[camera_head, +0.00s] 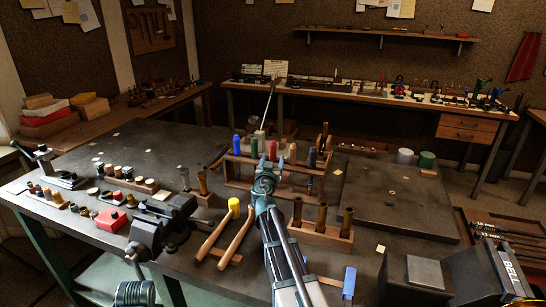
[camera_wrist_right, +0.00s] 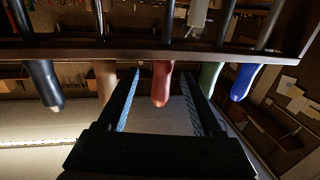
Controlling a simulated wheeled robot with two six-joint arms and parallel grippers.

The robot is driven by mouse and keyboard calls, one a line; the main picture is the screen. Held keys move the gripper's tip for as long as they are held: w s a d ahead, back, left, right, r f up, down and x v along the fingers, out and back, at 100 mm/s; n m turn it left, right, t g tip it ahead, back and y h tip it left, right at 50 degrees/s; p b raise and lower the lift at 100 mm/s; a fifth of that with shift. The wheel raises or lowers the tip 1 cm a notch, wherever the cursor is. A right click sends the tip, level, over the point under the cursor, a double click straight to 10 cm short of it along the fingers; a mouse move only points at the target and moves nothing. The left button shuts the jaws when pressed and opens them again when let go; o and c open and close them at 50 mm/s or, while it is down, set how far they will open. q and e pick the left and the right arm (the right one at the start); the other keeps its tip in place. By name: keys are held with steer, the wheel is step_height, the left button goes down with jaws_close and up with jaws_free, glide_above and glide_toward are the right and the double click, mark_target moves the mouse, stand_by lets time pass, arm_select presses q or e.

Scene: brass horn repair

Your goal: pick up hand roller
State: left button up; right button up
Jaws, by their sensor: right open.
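I cannot tell for sure which tool is the hand roller. A wooden rack (camera_head: 232,171) on the bench holds a row of tools with coloured handles: blue (camera_head: 237,145), green (camera_head: 254,148), red (camera_head: 272,150), tan (camera_head: 293,153) and dark (camera_head: 312,157). My right gripper (camera_head: 264,168) is at the front of this rack, below the handles. In the right wrist view, which shows the rack upside down, the open gripper (camera_wrist_right: 158,98) has the red handle (camera_wrist_right: 161,83) between its fingers in the picture, with gaps on both sides. I see no contact. My left gripper is not seen.
Brass tubes in a wooden block (camera_head: 322,236) stand right of my right arm. Wooden-handled tools (camera_head: 212,240) and a bench vise (camera_head: 150,235) are to its left. A dark plate (camera_head: 395,200) at the right is mostly clear.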

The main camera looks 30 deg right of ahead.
mark_target(273, 155)
steer(key=x, duration=0.4)
steer(key=shift+w+r, duration=0.2)
steer(key=shift+r, duration=0.05)
steer(key=shift+s, duration=0.1)
steer(key=shift+a, duration=0.1)
steer(key=shift+c, duration=0.2)
jaws_close()
